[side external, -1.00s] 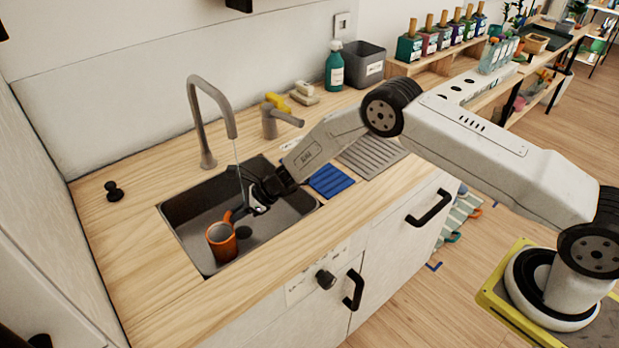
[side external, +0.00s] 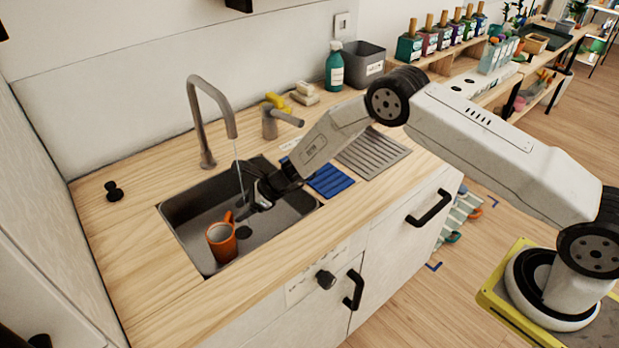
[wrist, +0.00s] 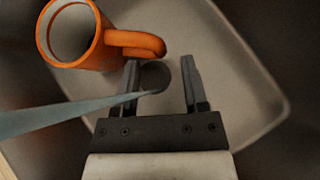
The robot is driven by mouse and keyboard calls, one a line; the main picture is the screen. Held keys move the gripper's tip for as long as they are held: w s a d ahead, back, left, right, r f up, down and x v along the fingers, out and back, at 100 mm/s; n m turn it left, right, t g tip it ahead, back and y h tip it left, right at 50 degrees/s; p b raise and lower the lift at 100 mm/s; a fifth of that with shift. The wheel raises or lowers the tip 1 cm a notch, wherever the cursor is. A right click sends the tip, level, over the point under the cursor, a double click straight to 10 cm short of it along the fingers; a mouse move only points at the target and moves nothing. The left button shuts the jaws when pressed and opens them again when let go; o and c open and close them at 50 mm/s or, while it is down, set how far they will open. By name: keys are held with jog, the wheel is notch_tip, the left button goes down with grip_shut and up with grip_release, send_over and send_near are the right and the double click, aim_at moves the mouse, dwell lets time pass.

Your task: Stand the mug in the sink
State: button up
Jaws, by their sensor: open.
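The orange mug (side external: 221,242) stands upright in the dark sink (side external: 184,247), in the left part of the basin. Its handle points toward my gripper (side external: 250,207), which is over the basin to the mug's right. In the wrist view the mug (wrist: 85,35) is at the upper left, its opening visible. My gripper (wrist: 161,75) is open there, with nothing between its fingers. The handle ends just beyond the left fingertip; whether they touch I cannot tell. The drain shows as a dark disc between the fingers.
A thin stream of water falls from the tall tap (side external: 204,120) beside my gripper. A blue sponge cloth (side external: 331,180) and a ribbed drainer (side external: 373,153) lie right of the sink. A green bottle (side external: 334,68) and grey bin (side external: 363,66) stand behind.

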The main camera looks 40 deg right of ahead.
jog(key=v, duration=1)
jog(key=shift+s+r, duration=0.1)
jog(key=shift+s, duration=0.05)
dwell(0.4)
jog(key=s+d+r+n+g+h, duration=0.1)
jog(key=s+d+r+n+h, duration=0.2)
jog(key=s+n, duration=0.5)
jog(key=s+d+r+n+g+h, duration=0.1)
jog(key=s+d+r+n, duration=0.3)
jog(key=s+n, duration=0.4)
jog(key=s+d+r+n+h, duration=0.4)
jog(key=s+n, duration=0.4)
jog(key=s, duration=0.3)
jog(key=shift+d+r+n+g+h, duration=0.3)
jog(key=shift+d+r+g, duration=0.05)
jog(key=shift+d+g, duration=0.05)
jog(key=shift+s, duration=0.1)
